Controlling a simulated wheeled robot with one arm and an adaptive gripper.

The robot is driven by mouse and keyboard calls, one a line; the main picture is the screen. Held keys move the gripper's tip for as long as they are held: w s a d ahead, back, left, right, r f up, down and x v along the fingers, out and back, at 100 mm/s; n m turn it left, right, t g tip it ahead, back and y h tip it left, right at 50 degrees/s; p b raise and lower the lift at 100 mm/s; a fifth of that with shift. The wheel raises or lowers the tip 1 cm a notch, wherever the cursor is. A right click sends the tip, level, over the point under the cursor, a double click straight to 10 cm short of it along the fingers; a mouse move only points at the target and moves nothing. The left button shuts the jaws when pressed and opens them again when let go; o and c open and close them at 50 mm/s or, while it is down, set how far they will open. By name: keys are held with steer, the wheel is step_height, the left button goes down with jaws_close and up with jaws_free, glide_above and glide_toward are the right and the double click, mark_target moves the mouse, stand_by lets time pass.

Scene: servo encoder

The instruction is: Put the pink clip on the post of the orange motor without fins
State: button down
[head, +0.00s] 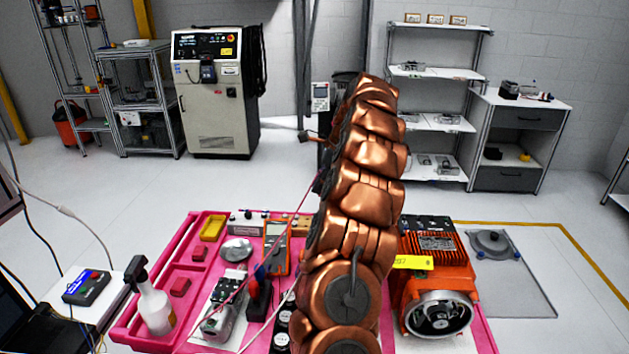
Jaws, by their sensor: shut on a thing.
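An orange motor (447,283) with a round silver front face stands at the right of the pink table, partly behind my arm. Ribbed orange fins (405,243) show on its upper part, and a yellow tag marked 207 (413,262) is at its left. I cannot make out an orange motor without fins. No pink clip can be made out. My copper-coloured arm rises through the middle and hides the table behind it. My gripper cannot be made out in this view.
The pink table (137,318) holds a white spray bottle (155,308), a grey metal device (220,318), an orange multimeter (276,248) and a yellow box (212,228). A thin pink-red cable crosses its left half. A grey mat (520,290) lies at the right.

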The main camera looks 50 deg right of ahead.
steer(key=shift+f, duration=0.15)
steer(key=shift+a+f, duration=0.1)
steer(key=shift+f, duration=1.9)
steer(key=shift+f+b, duration=0.5)
steer(key=shift+f, duration=0.8)
steer(key=shift+f, duration=0.2)
steer(key=c, duration=1.1)
jaws_free()
steer(key=shift+o, duration=0.2)
steer(key=shift+r+p, duration=0.5)
steer(key=shift+r, duration=3.05)
